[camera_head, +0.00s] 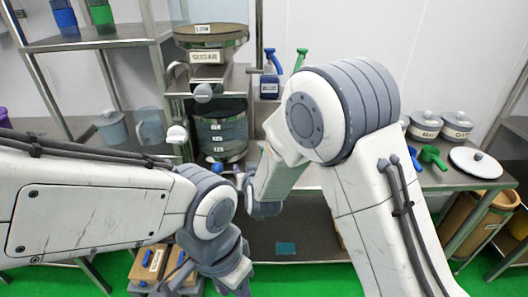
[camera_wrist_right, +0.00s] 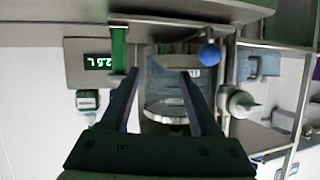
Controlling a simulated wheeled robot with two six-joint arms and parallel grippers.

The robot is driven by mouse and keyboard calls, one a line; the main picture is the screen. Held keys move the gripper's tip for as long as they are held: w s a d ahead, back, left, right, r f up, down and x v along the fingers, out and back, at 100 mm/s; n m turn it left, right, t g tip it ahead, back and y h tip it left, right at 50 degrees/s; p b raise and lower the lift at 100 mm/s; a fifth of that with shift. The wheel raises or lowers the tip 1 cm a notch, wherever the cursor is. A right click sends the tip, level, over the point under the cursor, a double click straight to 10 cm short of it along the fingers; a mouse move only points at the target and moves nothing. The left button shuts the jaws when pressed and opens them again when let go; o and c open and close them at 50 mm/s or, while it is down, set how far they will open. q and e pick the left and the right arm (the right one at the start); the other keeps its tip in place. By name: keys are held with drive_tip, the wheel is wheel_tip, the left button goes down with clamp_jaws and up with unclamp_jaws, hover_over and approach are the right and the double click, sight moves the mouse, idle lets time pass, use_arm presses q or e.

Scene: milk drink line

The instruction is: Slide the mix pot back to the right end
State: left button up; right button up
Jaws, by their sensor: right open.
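A dark round vessel with pale labels (camera_head: 222,134), which looks like the mix pot, stands on the steel counter below the sugar hopper. My right gripper (camera_head: 243,180) is low in front of it, partly hidden by my own forearm. In the right wrist view the two fingers of that gripper (camera_wrist_right: 158,75) are apart. A grey see-through vessel with a pale rim (camera_wrist_right: 165,108) shows beyond and between them; I see no grip on it. My left arm reaches in low at the left; its gripper (camera_head: 238,278) is small and unclear.
The sugar hopper (camera_head: 208,56) sits above the vessel. Lidded pots (camera_head: 425,124), scoops (camera_head: 430,156) and a white lid (camera_head: 475,162) occupy the counter's right. A green readout (camera_wrist_right: 98,60) and a blue knob (camera_wrist_right: 210,54) are close by.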

drive_tip(key=w+d+f+t, duration=0.1)
drive_tip(key=w+d+f+m+t+h+b, duration=0.1)
drive_tip(key=w, duration=0.1)
drive_tip(key=w+d+f+t+h, duration=0.1)
drive_tip(key=d+t, duration=0.1)
drive_tip(key=shift+w+d+f, duration=0.1)
drive_tip(key=shift+w+f, duration=0.05)
drive_tip(key=shift+w, duration=0.1)
drive_tip(key=shift+w+d+m+t+h, duration=0.25)
drive_tip(key=shift+d+m+t+h, duration=0.05)
drive_tip(key=shift+d+t+h, duration=0.2)
drive_tip(key=shift+w, duration=0.4)
use_arm(q)
drive_tip(key=shift+f+p, duration=0.15)
drive_tip(key=shift+p, duration=0.55)
use_arm(e)
drive_tip(key=w, duration=0.9)
drive_tip(key=shift+w, duration=0.2)
clamp_jaws()
